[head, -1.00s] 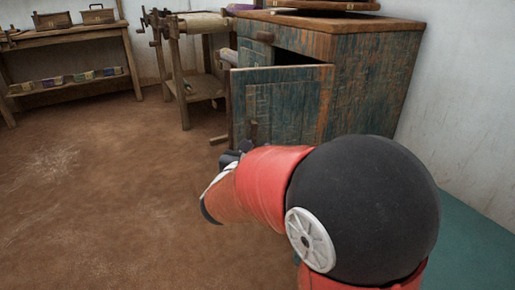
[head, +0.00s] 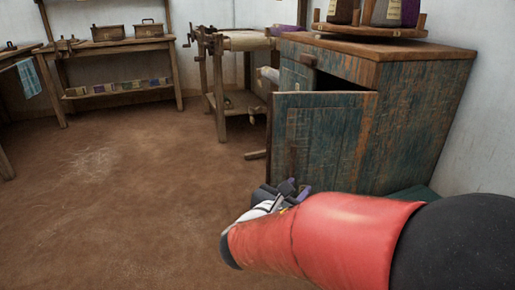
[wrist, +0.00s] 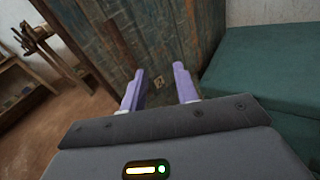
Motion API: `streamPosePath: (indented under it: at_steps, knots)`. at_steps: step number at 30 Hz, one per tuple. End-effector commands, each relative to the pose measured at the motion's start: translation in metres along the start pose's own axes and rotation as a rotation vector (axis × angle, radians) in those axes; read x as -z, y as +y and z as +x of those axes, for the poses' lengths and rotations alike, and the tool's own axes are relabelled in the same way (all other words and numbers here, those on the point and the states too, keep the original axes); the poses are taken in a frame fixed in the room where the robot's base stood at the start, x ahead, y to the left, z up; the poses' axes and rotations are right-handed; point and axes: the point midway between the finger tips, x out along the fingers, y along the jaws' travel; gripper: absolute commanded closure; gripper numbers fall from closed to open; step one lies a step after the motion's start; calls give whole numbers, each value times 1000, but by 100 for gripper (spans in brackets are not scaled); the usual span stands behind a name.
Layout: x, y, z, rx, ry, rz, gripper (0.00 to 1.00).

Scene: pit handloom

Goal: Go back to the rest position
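My gripper (head: 290,190) is low in front of the weathered blue-green cabinet, near the bottom of its open door (head: 318,137). In the wrist view my gripper (wrist: 160,86) shows two purple fingers standing apart with nothing between them. The cabinet (head: 425,120) stands at the right with its door swung out toward me. In the wrist view the cabinet's worn wood (wrist: 165,35) is just beyond the fingers. My red arm covers part of the floor and the cabinet's foot.
A wooden rack with bags (head: 372,28) stands on the cabinet. A loom-like wooden frame (head: 240,75) is behind the door. A shelf table (head: 115,50) stands at the back left. A green block (wrist: 265,75) is right of the fingers. The brown floor (head: 110,210) at left is clear.

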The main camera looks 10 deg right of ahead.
Motion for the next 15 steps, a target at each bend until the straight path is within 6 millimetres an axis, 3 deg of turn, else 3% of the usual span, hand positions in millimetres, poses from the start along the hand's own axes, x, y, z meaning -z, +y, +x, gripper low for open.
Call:
streamPosePath:
  at_steps: [1, 5, 9, 12, 15]
  knots:
    - [-13, -23, 3, 76, 45, 92, 70]
    - [-23, -91, -5, 333, 205, 432, 70]
    - [-23, -142, -37, 614, 364, 869, 70]
    - [-24, -157, -68, 799, 462, 1197, 70]
    - [-30, -157, -98, 964, 548, 1522, 70]
